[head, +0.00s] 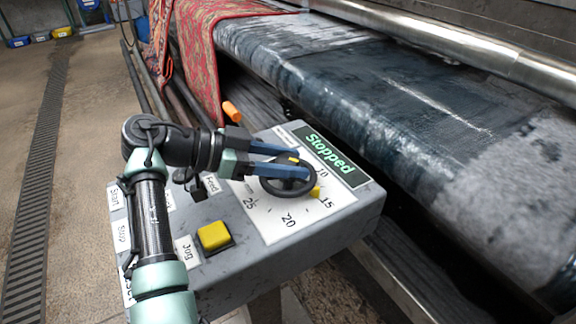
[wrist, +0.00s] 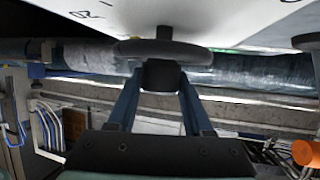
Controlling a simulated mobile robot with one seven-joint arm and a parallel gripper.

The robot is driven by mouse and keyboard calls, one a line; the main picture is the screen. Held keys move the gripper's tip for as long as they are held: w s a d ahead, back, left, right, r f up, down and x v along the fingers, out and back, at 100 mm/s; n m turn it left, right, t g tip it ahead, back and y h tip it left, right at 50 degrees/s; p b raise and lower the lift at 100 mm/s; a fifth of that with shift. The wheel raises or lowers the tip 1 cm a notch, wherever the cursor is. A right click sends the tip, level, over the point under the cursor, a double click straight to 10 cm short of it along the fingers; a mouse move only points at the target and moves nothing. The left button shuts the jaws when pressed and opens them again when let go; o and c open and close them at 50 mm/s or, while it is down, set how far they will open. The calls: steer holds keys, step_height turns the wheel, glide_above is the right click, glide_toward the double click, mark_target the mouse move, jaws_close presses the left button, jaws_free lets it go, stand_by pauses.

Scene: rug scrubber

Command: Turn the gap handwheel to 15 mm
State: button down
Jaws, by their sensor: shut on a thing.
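The gap handwheel (head: 268,190) is a black ring over a white dial plate (head: 262,226) marked 10, 15, 20 and 25. A yellow pointer (head: 316,191) shows at its right edge, near the 15 and slightly toward the 10. Another small yellow mark shows at the wheel's top. My gripper (head: 296,163) reaches over the wheel from the left, its blue fingers shut on it. In the wrist view, the fingers (wrist: 160,92) close on a dark block beneath the handwheel's rim (wrist: 190,52). The fingers hide part of the wheel. The display (head: 330,160) reads "Stopped".
The grey control box (head: 345,222) carries a yellow Jog button (head: 214,236) and Start and Stop labels at left. An orange piece (head: 232,111) stands behind my gripper. The wet dark roller bed (head: 380,120) runs behind, with a red rug (head: 205,50) at its left end.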

stand_by(0.4)
steer(key=shift+c, duration=1.5)
jaws_free()
steer(key=shift+a, duration=0.1)
steer(key=p+v, duration=0.1)
steer(key=v, duration=1.1)
steer(key=shift+a+r+p, duration=0.25)
steer(key=shift+a+p, duration=0.05)
steer(key=shift+s, duration=0.1)
